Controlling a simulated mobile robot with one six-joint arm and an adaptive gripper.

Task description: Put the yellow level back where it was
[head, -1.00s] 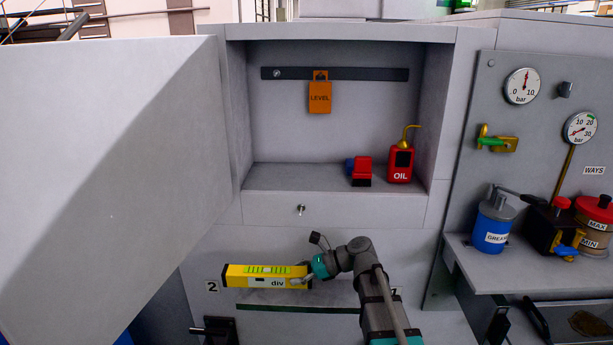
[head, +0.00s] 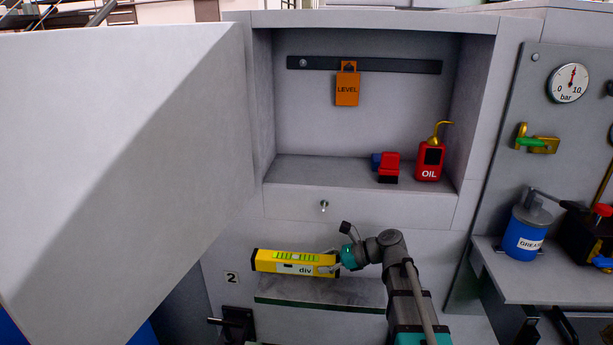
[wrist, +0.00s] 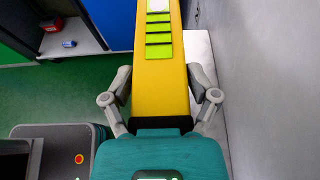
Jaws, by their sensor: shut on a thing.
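The yellow level (head: 292,262) has green vials along its top and a "div" mark on its side. My gripper (head: 333,264) is shut on its right end and holds it roughly level. In the head view the level appears just above a grey ledge (head: 320,292); I cannot tell whether it touches. In the wrist view the level (wrist: 160,70) runs straight out between both fingers of my gripper (wrist: 161,92). An orange tag reading "LEVEL" (head: 347,90) hangs from a dark rail (head: 395,66) in the niche above.
The niche shelf (head: 330,172) holds a red oil can (head: 430,161) and a red and blue object (head: 387,167). A drawer with a small knob (head: 324,206) lies below. A large grey panel (head: 110,150) fills the left. A blue grease pot (head: 526,230) stands right.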

